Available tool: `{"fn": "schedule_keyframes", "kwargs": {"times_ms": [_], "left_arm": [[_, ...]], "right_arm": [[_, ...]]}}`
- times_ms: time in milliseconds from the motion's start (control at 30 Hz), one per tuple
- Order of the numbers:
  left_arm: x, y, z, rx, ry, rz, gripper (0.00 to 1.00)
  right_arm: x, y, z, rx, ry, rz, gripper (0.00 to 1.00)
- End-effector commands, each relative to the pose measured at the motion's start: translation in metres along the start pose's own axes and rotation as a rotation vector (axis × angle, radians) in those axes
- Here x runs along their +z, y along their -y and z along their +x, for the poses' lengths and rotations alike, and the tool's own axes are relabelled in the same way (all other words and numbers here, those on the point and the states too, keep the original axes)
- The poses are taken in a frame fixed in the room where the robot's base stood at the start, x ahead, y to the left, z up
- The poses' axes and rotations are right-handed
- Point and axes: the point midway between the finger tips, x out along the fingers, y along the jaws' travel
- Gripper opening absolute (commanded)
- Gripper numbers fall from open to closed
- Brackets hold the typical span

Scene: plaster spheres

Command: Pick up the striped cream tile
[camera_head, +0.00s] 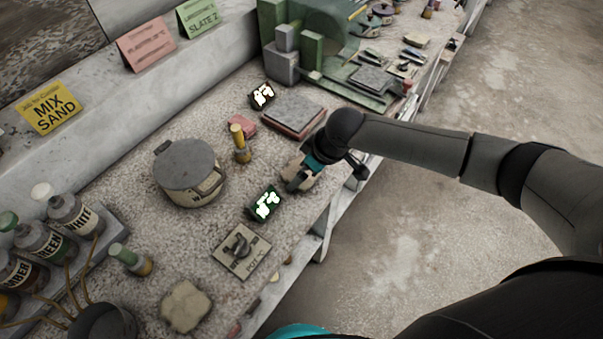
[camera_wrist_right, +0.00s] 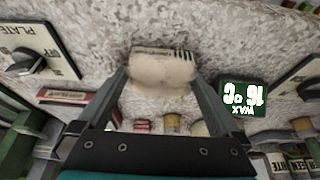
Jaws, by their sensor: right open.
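The cream tile (camera_wrist_right: 163,68) lies on the speckled stone bench, with dark stripes along its far edge in the right wrist view. In the head view its cream surface (camera_head: 309,180) shows partly under my right gripper (camera_head: 301,176). My right gripper (camera_wrist_right: 161,82) is open, with one finger on each side of the tile. The fingertips are close to its left and right ends; whether they touch it I cannot tell. My left gripper is not in view.
A knob plate (camera_head: 241,251) and a pale lump (camera_head: 186,306) lie nearer. A grey slab (camera_head: 293,112) lies beyond. The bench's front edge is close by.

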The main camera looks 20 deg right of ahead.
Motion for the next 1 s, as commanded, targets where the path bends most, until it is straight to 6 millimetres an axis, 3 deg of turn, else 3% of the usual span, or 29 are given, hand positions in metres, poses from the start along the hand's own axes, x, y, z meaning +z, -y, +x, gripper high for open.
{"fn": "schedule_keyframes", "kwargs": {"times_ms": [100, 800, 1000], "left_arm": [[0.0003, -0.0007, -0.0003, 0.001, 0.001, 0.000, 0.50], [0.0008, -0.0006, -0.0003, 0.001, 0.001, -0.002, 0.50], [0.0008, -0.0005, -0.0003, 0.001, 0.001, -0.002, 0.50]], "right_arm": [[-0.0003, -0.0001, -0.0005, 0.000, 0.000, 0.000, 0.98], [0.0000, -0.0002, -0.0007, 0.000, 0.000, 0.000, 0.19], [-0.0009, -0.0004, -0.0011, 0.000, -0.002, 0.000, 0.16]]}}
